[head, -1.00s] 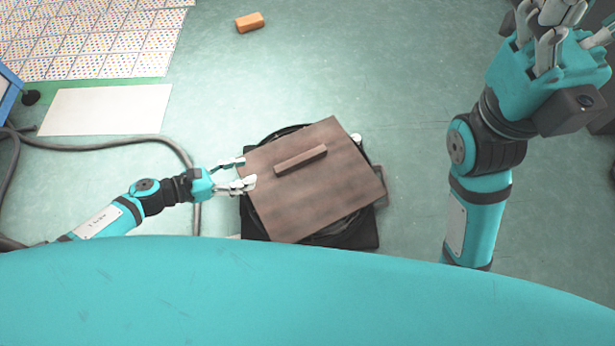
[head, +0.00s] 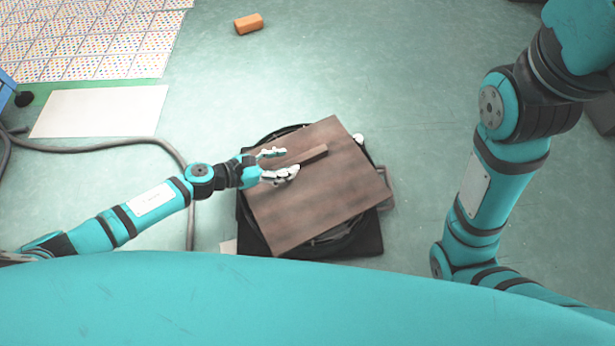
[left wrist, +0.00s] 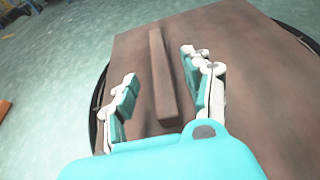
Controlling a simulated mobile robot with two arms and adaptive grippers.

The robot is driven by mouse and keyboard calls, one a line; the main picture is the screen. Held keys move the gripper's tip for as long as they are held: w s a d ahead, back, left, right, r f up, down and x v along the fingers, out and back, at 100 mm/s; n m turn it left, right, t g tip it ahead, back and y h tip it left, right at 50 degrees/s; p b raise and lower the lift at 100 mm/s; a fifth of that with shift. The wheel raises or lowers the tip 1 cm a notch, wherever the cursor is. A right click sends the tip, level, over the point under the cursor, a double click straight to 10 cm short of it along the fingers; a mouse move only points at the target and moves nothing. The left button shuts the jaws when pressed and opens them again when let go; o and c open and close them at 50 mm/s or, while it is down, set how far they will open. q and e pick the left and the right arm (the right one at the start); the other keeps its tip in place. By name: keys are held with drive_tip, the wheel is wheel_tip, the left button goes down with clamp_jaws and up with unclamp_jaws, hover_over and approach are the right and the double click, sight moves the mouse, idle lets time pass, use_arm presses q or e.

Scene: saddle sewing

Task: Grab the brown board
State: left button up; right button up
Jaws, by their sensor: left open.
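The brown board (head: 318,206) lies tilted across a black round-topped base in the middle of the head view. A raised brown bar (head: 314,155) is fixed on its top like a handle. My left gripper (head: 281,163) is open above the board, at the bar's left end. In the left wrist view the board (left wrist: 250,60) fills the middle, and the bar (left wrist: 162,75) lies between the open fingers of my left gripper (left wrist: 160,90), with gaps on both sides. My right arm is at the right; its gripper is out of the picture.
The black base (head: 365,240) shows around the board. A grey hose (head: 120,143) runs over the floor at left. A white sheet (head: 100,110), patterned tiles (head: 95,35) and an orange brick (head: 249,24) lie farther off. Floor right of the board is clear.

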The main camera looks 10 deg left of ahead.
sight(296, 160)
use_arm(q)
drive_tip(key=b+x, duration=0.1)
drive_tip(key=x, duration=0.2)
drive_tip(key=shift+w+d+f, duration=0.15)
drive_tip(key=shift+d, duration=0.1)
clamp_jaws()
